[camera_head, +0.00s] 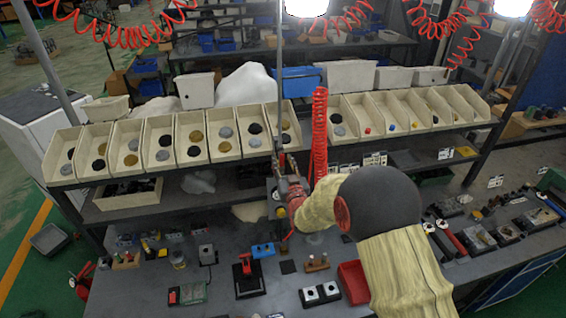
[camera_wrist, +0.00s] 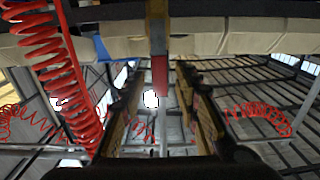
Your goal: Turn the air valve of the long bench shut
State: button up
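The air valve appears in the wrist view as a red lever (camera_wrist: 159,76) at the lower end of a grey-brown upright bar. My gripper (camera_wrist: 156,84) is open there, with one finger on each side of the lever and a visible gap to both. In the head view my gripper (camera_head: 280,190) is at the front of the long bench's bin shelf, at the foot of a thin upright pipe (camera_head: 280,115). My arm and gripper hide most of the valve there. I cannot tell the lever's exact angle from the head view.
A red coiled hose (camera_head: 319,135) hangs right beside my gripper; it also shows in the wrist view (camera_wrist: 62,80). Rows of beige bins (camera_head: 160,141) stand behind. The bench top (camera_head: 225,285) below holds small blocks, tools and a red tray (camera_head: 353,282).

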jog(key=shift+c, duration=1.2)
grip_shut()
